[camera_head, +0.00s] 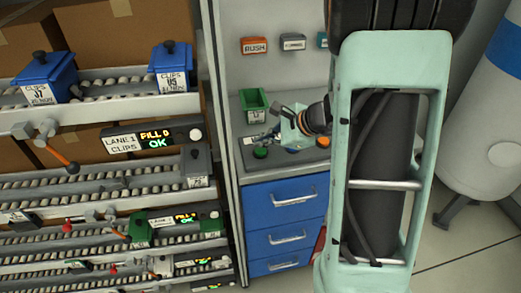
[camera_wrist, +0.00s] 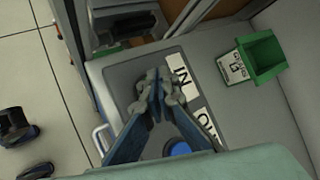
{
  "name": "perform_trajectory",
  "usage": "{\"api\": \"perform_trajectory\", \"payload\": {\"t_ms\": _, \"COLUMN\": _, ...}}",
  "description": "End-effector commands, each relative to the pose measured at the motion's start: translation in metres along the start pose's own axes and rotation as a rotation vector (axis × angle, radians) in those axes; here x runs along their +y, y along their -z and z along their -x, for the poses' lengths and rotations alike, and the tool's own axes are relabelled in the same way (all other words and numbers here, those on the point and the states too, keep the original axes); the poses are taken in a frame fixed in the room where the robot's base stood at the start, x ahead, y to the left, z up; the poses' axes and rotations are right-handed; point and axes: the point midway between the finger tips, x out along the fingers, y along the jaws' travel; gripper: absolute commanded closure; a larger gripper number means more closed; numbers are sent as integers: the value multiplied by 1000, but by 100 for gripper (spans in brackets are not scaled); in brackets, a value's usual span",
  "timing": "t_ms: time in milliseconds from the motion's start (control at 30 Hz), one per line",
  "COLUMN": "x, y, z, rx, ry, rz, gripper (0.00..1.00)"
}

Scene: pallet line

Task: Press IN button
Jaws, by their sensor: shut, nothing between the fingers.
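My gripper (camera_wrist: 157,82) is shut and empty, its fingertips together above a grey panel in the wrist view. A white IN label (camera_wrist: 180,76) lies just right of the fingertips. An OUT label (camera_wrist: 207,127), partly covered, is below it. No button shows beside the IN label; the fingers may hide it. A blue round part (camera_wrist: 178,148) shows between the fingers, and I cannot tell whether it is a button. Contact cannot be told.
A green bin (camera_head: 253,104) stands on the counter (camera_head: 287,163), above blue drawers (camera_head: 280,205). Roller racks with blue bins (camera_head: 45,77) are at the left. A white and blue tank (camera_head: 487,130) stands at the right. Small labelled boxes (camera_head: 254,45) hang on the back wall.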

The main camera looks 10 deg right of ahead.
Motion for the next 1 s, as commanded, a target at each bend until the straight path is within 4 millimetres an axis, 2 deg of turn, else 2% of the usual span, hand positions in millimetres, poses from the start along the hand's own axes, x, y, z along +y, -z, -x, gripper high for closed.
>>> {"api": "perform_trajectory", "payload": {"t_ms": 1000, "x": 6, "y": 6, "z": -8, "rx": 0, "ry": 0, "rz": 0, "gripper": 100}}
